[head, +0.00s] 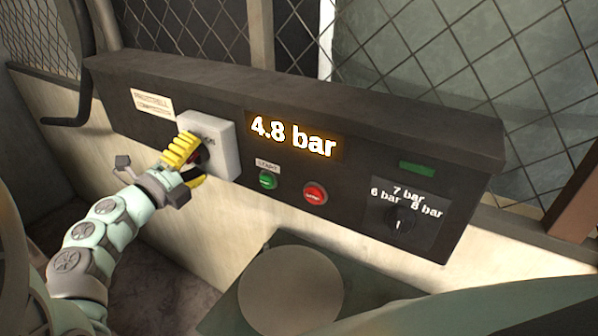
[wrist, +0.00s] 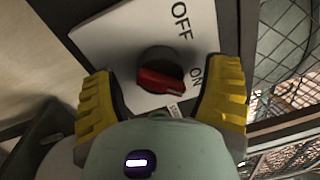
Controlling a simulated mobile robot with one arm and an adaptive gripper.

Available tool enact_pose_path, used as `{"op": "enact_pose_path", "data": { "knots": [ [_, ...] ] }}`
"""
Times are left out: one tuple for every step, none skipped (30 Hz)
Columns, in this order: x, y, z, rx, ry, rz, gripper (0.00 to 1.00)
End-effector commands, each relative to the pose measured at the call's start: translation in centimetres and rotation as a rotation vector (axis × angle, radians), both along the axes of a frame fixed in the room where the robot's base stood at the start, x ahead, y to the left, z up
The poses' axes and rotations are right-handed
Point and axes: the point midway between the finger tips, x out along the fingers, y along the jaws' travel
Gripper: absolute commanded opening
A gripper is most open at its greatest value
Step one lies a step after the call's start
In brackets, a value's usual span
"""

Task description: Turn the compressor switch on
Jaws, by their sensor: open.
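The compressor switch is a red rotary knob (wrist: 160,82) on a dark round base. It sits on a pale switch plate (wrist: 100,36) marked OFF and ON. In the wrist view its red handle lies slantwise, with its right end a little below the ON mark. My gripper (wrist: 160,74) is open, with one yellow finger on each side of the knob and gaps showing between. In the head view my gripper (head: 199,160) is at the front of the pale switch box (head: 225,148) and hides most of the knob.
The dark control panel (head: 350,107) carries a display (head: 293,136) reading 4.8 bar. A green START button (head: 267,180), a red button (head: 315,194) and a 6-7-8 bar dial (head: 400,217) are to the right. A round lid (head: 290,285) is below. Wire mesh stands behind.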

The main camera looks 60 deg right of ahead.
Motion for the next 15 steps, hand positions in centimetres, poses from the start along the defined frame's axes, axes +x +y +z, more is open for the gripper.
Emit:
{"op": "enact_pose_path", "data": {
  "knots": [
    [0.0, 0.0, 0.0, 0.000, 0.000, 0.001, 0.76],
    [0.0, 0.0, 0.0, 0.000, 0.000, 0.001, 0.76],
    [0.0, 0.1, 0.0, 0.000, 0.000, 0.001, 0.76],
    [0.0, 0.1, 0.0, 0.000, 0.000, 0.001, 0.76],
    [0.0, 0.3, 0.0, 0.000, 0.000, 0.002, 0.76],
    [0.0, 0.5, -0.1, 0.001, 0.000, 0.002, 0.76],
    [0.0, 0.8, -0.1, 0.001, 0.001, 0.002, 0.76],
    [0.1, 1.2, -0.2, 0.002, 0.001, 0.003, 0.76],
    [0.0, 1.8, -0.2, 0.002, 0.001, 0.004, 0.76],
    [0.0, 2.3, -0.3, 0.002, 0.002, 0.005, 0.76],
    [0.0, 2.9, -0.3, 0.003, 0.001, 0.007, 0.76],
    [-0.1, 3.7, -0.3, 0.001, 0.000, 0.009, 0.76],
    [-0.1, 4.3, -0.3, 0.002, -0.001, 0.010, 0.76],
    [-0.1, 5.0, -0.4, 0.002, -0.001, 0.010, 0.76],
    [-0.3, 5.9, -0.5, 0.001, 0.001, 0.007, 0.76]
  ]
}}
